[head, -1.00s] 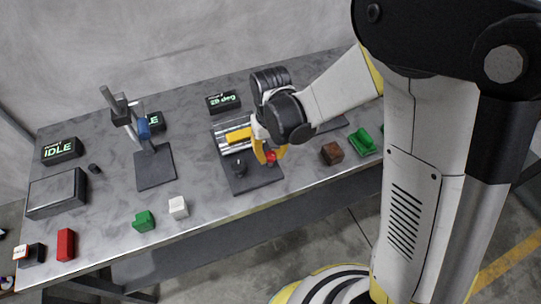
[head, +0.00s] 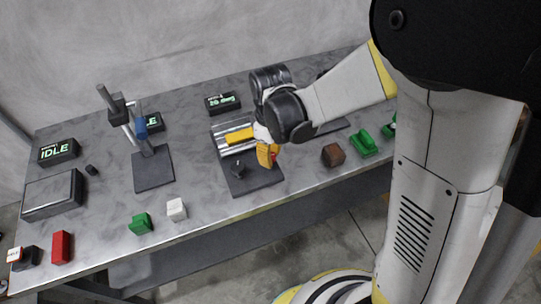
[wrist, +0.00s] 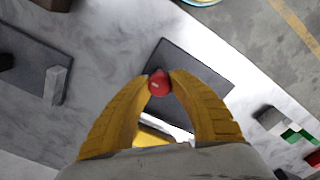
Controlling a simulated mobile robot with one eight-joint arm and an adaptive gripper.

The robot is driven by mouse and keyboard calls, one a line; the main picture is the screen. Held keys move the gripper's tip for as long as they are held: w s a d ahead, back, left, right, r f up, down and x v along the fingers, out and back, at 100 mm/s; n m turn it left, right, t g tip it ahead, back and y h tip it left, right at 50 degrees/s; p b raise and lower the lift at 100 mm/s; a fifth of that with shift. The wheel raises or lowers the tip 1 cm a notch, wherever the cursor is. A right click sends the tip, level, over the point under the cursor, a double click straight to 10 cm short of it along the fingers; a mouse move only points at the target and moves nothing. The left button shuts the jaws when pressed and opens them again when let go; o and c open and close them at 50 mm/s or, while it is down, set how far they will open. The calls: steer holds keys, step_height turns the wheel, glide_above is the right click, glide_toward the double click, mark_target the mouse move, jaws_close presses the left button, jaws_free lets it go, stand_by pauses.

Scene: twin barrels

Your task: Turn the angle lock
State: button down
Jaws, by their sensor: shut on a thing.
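The angle lock looks to be the red knob (wrist: 159,84) on the dark-based fixture, seen between my yellow fingertips in the wrist view. My gripper (wrist: 158,80) is shut on this red knob, with a fingertip against each side. In the head view my gripper (head: 268,158) is at the right part of the fixture, whose dark base plate (head: 262,180) lies on the table. A silver and yellow barrel part (head: 238,137) sits at the back of the fixture, left of my gripper. A small black knob (head: 238,170) stands on the plate. The red knob is mostly hidden in the head view.
A display (head: 222,102) stands behind the fixture, its digits hard to read. A stand with a dark base (head: 153,172) is to the left. White (head: 176,209) and green (head: 140,223) blocks lie at the front. A brown block (head: 333,155) and green piece (head: 362,144) are at right.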

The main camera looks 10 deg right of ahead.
steer(key=shift+n, duration=0.4)
steer(key=c, duration=1.1)
jaws_free()
step_height(320, 180, up, 12)
